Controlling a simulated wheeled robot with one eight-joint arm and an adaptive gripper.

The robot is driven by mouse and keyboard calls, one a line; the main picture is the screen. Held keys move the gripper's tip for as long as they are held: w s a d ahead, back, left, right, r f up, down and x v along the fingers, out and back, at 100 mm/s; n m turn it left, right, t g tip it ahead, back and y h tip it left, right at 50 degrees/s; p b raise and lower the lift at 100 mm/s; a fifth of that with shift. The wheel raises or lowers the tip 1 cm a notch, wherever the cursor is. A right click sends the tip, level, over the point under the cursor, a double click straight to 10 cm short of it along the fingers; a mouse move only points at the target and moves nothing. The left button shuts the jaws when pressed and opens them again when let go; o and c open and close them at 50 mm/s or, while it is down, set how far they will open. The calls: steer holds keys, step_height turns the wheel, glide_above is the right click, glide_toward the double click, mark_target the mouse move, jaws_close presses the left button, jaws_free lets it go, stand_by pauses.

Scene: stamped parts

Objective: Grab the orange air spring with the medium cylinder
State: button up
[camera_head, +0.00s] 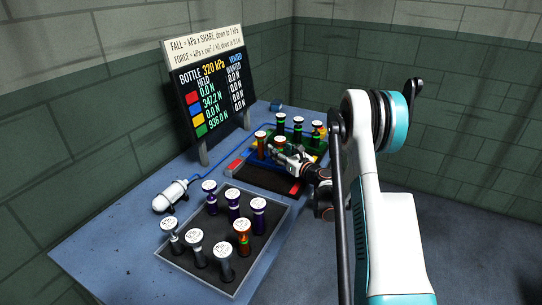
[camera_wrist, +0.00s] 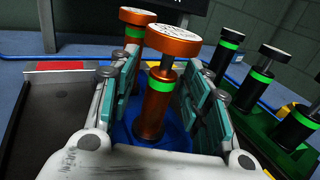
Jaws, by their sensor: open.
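My gripper (camera_head: 284,156) is open at the colored rack, with its fingers on either side of an orange air spring (camera_wrist: 153,108). This spring stands upright, with a white-topped orange cap, a grey rod and a green band, in a blue area. A second orange air spring (camera_wrist: 130,55) stands behind it; in the head view it is at the rack's left (camera_head: 260,140). A third orange air spring (camera_head: 242,238) stands in the near tray. I cannot tell the cylinder sizes surely. Finger contact with the spring is unclear.
Several black springs with green bands (camera_wrist: 262,80) stand right of my gripper, in a green area. The near grey tray (camera_head: 205,285) holds purple and grey springs. A white bottle (camera_head: 170,195) and a readout board (camera_head: 208,85) stand on the blue table (camera_head: 105,250).

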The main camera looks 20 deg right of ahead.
steer(key=shift+r, duration=0.1)
steer(key=shift+d, duration=0.1)
steer(key=shift+c, duration=0.5)
jaws_close()
steer(key=shift+r, duration=0.1)
